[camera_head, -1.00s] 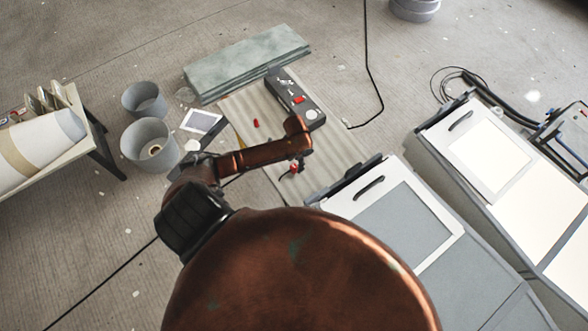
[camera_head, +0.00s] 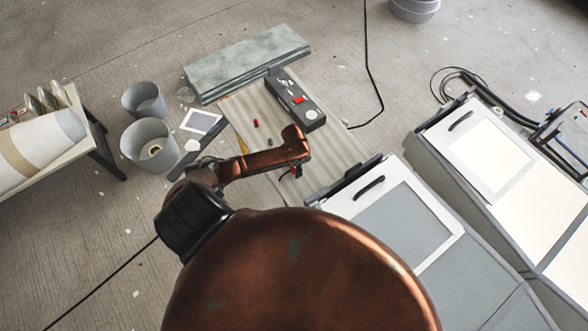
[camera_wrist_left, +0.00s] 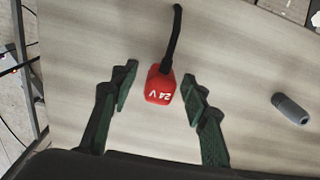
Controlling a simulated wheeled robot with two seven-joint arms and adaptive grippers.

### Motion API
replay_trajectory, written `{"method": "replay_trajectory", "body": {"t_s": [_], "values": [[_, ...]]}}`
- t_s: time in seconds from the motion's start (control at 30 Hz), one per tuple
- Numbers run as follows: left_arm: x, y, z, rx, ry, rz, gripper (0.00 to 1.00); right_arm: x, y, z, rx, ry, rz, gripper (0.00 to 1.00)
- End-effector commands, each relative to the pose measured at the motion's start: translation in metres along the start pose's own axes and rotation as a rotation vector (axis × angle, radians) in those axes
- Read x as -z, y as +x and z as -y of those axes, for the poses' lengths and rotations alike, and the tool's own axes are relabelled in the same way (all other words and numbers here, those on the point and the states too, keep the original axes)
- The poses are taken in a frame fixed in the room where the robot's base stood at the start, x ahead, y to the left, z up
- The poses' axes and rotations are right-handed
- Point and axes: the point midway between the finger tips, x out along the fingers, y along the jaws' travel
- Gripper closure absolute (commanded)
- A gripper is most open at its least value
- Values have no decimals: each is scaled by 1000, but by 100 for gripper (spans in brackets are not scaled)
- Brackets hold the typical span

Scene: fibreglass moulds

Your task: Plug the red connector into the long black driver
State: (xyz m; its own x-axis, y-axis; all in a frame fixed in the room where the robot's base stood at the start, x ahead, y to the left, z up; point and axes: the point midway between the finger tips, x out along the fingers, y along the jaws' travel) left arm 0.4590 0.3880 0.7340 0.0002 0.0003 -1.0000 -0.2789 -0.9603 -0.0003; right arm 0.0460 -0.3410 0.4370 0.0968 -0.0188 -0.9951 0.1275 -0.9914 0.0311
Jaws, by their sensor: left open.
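The red connector (camera_wrist_left: 160,88), marked 24 V, lies on the pale tabletop in the left wrist view, a black cable leading from its far end. My left gripper (camera_wrist_left: 159,84) is open, with one green-padded finger on each side of the connector and a gap beside both. In the head view my left gripper (camera_head: 291,174) is mostly hidden by its own arm, above the table's near part. My right gripper is out of view.
A grey cylinder (camera_wrist_left: 291,109) lies to the right in the left wrist view. A small red piece (camera_head: 256,123) lies on the ribbed tabletop (camera_head: 335,145). A greenish slab (camera_head: 245,62) is behind, grey buckets (camera_head: 148,145) at left, a white-framed panel (camera_head: 400,222) at right.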

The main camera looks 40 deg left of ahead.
Motion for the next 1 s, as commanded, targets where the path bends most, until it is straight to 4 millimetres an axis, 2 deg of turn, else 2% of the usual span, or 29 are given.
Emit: {"method": "replay_trajectory", "body": {"t_s": [0.1,0.7,1.0], "values": [[0,0,0,0,0,0,59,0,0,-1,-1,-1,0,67],[0,0,0,0,0,0,100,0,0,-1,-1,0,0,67],[0,-3,0,1,-1,0,100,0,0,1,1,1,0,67]]}}
